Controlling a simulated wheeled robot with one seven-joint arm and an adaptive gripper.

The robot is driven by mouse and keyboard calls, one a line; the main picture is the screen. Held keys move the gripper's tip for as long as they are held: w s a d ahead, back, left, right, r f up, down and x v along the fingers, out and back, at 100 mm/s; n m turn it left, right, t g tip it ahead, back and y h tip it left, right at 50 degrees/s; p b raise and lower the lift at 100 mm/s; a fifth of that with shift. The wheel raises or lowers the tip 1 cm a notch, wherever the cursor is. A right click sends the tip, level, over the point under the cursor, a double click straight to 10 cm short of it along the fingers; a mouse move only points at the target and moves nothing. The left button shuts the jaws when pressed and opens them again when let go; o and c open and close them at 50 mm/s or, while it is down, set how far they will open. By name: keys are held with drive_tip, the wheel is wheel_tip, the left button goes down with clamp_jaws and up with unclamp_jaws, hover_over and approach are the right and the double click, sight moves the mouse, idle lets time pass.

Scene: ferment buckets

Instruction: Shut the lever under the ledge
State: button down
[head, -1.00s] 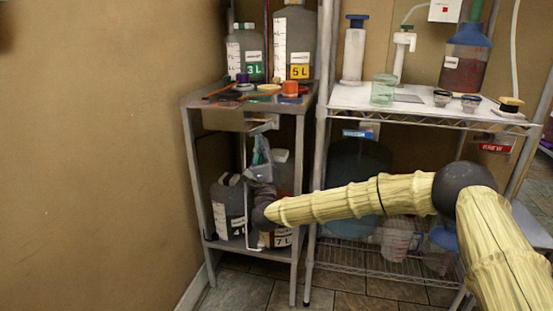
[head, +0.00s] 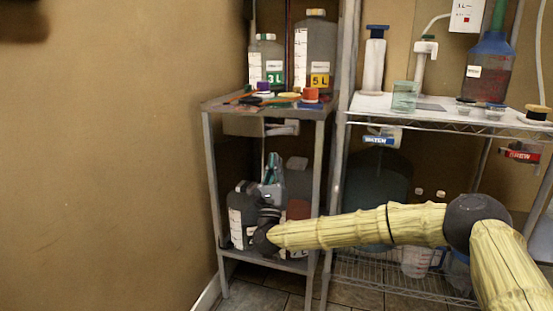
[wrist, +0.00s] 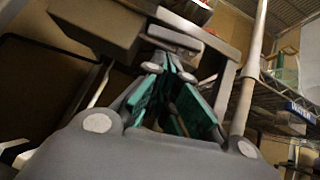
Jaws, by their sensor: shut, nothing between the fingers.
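A grey box (head: 245,125) is fixed under the top of the small metal stand, the ledge. A pale grey lever (head: 282,128) sits to its right, close under the top, and looks about level. In the wrist view the lever (wrist: 175,39) crosses just beyond my fingertips, beside the box (wrist: 100,25). My gripper (head: 272,156) points up below the lever, with teal finger pads. In the wrist view its fingertips (wrist: 170,60) are together with nothing between them. I cannot tell whether they touch the lever.
Dark jugs (head: 241,212) stand on the stand's lower shelf, around my wrist. The stand's top (head: 222,104) holds several small lids and jugs. To the right, a wire rack (head: 440,118) carries a blue WATER tap (head: 379,139) and a red BREW tap (head: 522,155). A bare wall is at left.

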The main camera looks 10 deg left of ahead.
drive_tip(key=shift+b+v, duration=0.6)
drive_tip(key=shift+v, duration=1.6)
